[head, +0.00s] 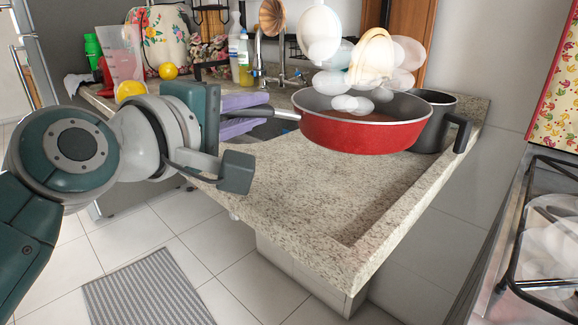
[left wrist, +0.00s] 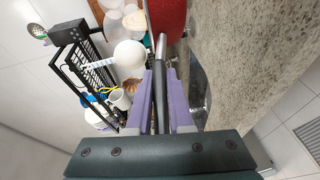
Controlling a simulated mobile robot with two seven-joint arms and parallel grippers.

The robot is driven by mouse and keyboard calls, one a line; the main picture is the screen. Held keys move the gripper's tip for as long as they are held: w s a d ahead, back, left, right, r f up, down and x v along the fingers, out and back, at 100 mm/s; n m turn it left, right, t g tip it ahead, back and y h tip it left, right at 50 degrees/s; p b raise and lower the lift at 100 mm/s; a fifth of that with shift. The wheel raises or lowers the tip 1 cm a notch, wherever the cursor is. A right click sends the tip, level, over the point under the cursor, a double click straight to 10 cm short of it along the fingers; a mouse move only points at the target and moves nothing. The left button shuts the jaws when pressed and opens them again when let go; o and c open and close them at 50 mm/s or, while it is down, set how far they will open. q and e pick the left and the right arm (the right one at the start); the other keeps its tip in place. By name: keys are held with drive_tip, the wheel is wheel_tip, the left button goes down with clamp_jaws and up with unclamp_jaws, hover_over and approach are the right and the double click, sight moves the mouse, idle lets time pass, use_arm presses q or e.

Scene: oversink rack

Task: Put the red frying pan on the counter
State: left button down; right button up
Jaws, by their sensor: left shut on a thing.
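The red frying pan (head: 365,132) is level over the granite counter (head: 300,190), in front of a dark pot. I cannot tell whether its base touches the counter. My left gripper (head: 262,112) comes in from the left, its purple fingers shut on the pan's dark handle. In the left wrist view the handle (left wrist: 160,85) runs between the two fingers (left wrist: 162,105), and part of the red pan (left wrist: 167,14) shows at the top. My right gripper is not in view.
The dark pot (head: 432,125) stands behind the pan at right. Bottles (head: 244,60), a faucet (head: 258,60) and a yellow ball (head: 168,71) are at the back. A stove (head: 545,215) is at right. The counter's front is clear.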

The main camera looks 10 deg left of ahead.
use_arm(q)
wheel_tip(320, 180, down, 8)
drive_tip(key=b, duration=0.3)
drive_tip(key=shift+a+r, duration=0.1)
drive_tip(key=shift+r, duration=0.05)
drive_tip(key=shift+w, duration=0.1)
drive_tip(key=c, duration=1.3)
unclamp_jaws()
drive_tip(key=shift+f, duration=0.2)
drive_tip(key=o, duration=0.5)
drive_tip(key=shift+r, duration=0.1)
